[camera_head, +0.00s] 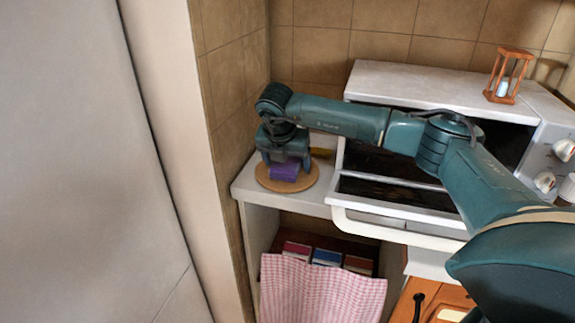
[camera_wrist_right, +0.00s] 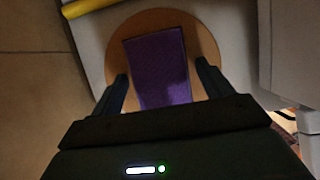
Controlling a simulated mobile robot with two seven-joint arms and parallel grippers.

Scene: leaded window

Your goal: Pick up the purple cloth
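The purple cloth (camera_head: 284,171) lies on a round wooden board (camera_head: 306,184) on the counter in the head view. In the right wrist view the cloth (camera_wrist_right: 158,68) is a folded rectangle on the round board (camera_wrist_right: 205,38). My right gripper (camera_head: 283,160) is right over the cloth, pointing down. In the wrist view its two fingers (camera_wrist_right: 164,84) are spread, one on each side of the cloth, with small gaps between them and its edges. The gripper hides the cloth's back part in the head view. My left gripper is not in view.
A white toaster oven (camera_head: 400,80) with its door open stands to the right of the board, an hourglass (camera_head: 507,76) on top. A yellow object (camera_head: 321,153) lies behind the board. Below hang a checkered towel (camera_head: 320,290) and a shelf of boxes (camera_head: 327,257).

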